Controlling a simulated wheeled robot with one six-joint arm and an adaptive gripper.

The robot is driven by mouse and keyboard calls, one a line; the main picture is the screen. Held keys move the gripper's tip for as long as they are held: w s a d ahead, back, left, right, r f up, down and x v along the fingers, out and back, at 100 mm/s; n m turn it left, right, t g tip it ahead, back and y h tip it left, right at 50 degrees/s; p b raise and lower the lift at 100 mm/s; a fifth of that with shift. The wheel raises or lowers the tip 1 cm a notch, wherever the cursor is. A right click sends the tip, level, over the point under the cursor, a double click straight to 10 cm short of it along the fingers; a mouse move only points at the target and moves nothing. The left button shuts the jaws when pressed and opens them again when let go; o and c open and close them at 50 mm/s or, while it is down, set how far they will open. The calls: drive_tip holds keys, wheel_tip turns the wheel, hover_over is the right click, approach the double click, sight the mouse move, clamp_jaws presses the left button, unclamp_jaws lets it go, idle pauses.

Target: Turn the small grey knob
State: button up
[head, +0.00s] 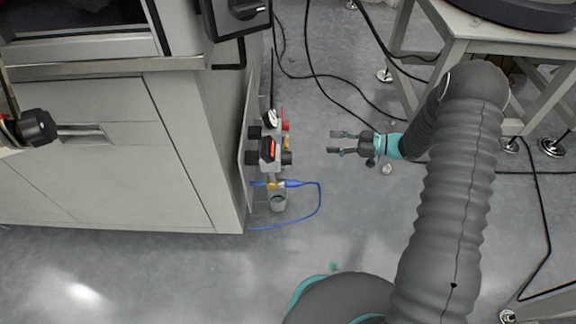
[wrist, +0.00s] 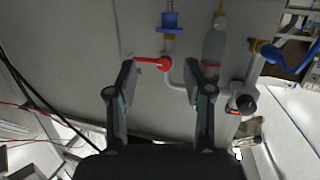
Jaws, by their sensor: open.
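My gripper (head: 334,143) is open and empty in the head view, its fingers pointing left towards the valve unit (head: 270,168) on the side of the cabinet. A gap of floor shows between the fingertips and the unit. The unit carries small dark grey or black knobs, one facing my gripper (head: 287,158); I cannot tell for sure which is the small grey knob. In the wrist view my open gripper (wrist: 158,68) frames a red lever (wrist: 152,63). A grey bottle-shaped part (wrist: 213,48) shows above the right finger, and a dark round end (wrist: 245,103) lies right of it.
The cabinet (head: 110,150) fills the left, with a black rotary switch (head: 246,9) above. A gauge (head: 270,117) tops the unit. A blue hose (head: 320,200) loops below it. Black cables cross the floor near a table (head: 455,50) at right.

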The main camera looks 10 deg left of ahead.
sight(282, 167)
drive_tip(key=s+f+n+g+y, duration=0.1)
drive_tip(key=s+f+g+y, duration=0.1)
drive_tip(key=s+f+g, duration=0.3)
drive_tip(key=s+x, duration=0.1)
drive_tip(key=x, duration=1.2)
drive_tip(key=shift+s+a+r+b, duration=0.2)
drive_tip(key=shift+b, duration=0.2)
clamp_jaws()
